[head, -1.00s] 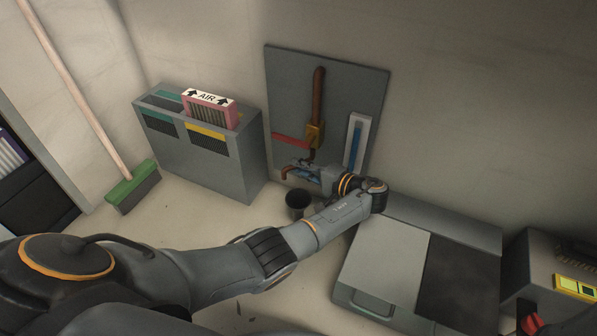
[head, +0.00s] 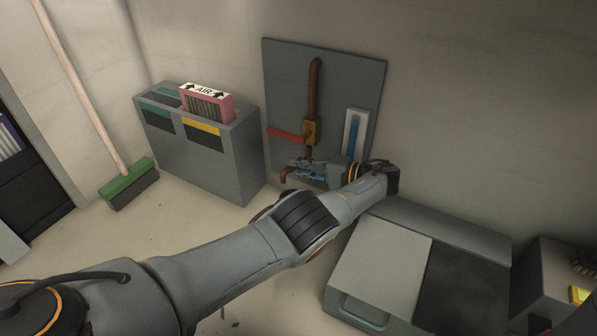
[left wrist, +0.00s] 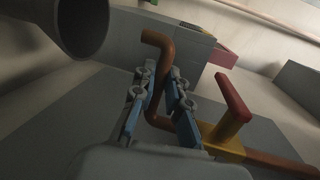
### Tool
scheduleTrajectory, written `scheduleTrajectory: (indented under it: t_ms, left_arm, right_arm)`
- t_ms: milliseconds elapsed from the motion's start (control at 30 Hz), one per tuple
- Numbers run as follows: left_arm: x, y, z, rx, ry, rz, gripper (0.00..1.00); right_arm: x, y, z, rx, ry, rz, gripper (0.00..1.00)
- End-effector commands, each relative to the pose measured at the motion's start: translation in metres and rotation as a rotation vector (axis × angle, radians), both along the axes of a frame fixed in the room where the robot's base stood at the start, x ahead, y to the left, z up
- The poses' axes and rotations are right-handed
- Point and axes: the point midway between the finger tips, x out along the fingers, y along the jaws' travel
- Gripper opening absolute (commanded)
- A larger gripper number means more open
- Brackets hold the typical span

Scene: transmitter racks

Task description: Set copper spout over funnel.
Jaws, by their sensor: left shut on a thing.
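The copper spout (head: 284,174) hangs below the brass valve (head: 312,132) on the wall panel, its bent end pointing left and down. My left gripper (head: 302,169) is shut on the spout. In the left wrist view, the spout (left wrist: 159,88) passes between the blue-padded fingers (left wrist: 158,105), with its bent end beyond them. A dark round vessel, probably the funnel (left wrist: 82,20), shows at the upper left of that view, apart from the spout. In the head view my left arm hides that vessel. My right gripper is not in view.
A red handle (head: 286,134) sticks out left from the valve, just above my gripper. A blue gauge (head: 352,140) is on the panel's right. A grey filter box (head: 230,165) stands left, a low grey cabinet (head: 385,265) right. A green broom (head: 127,184) leans at the left.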

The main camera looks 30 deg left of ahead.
Motion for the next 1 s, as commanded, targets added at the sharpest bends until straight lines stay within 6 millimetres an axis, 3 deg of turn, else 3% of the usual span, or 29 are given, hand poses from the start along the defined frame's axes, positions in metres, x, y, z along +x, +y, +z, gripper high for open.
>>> scheduleTrajectory:
  t_ms: [533,567,667,1000]
  left_arm:
    - [-0.0013,-0.005,-0.0013,-0.007,0.002,0.003,0.0]
    - [-0.0014,-0.0049,-0.0013,-0.006,0.003,0.004,0.2]
    - [-0.0015,-0.0038,-0.0011,-0.005,0.002,0.005,0.37]
    - [-0.0009,-0.0018,0.0,-0.002,0.001,0.006,0.37]
  right_arm:
    - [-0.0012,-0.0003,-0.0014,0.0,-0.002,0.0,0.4]
    - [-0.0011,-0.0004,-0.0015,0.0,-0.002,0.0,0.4]
    - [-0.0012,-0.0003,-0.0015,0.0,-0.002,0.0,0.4]
    - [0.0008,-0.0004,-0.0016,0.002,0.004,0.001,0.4]
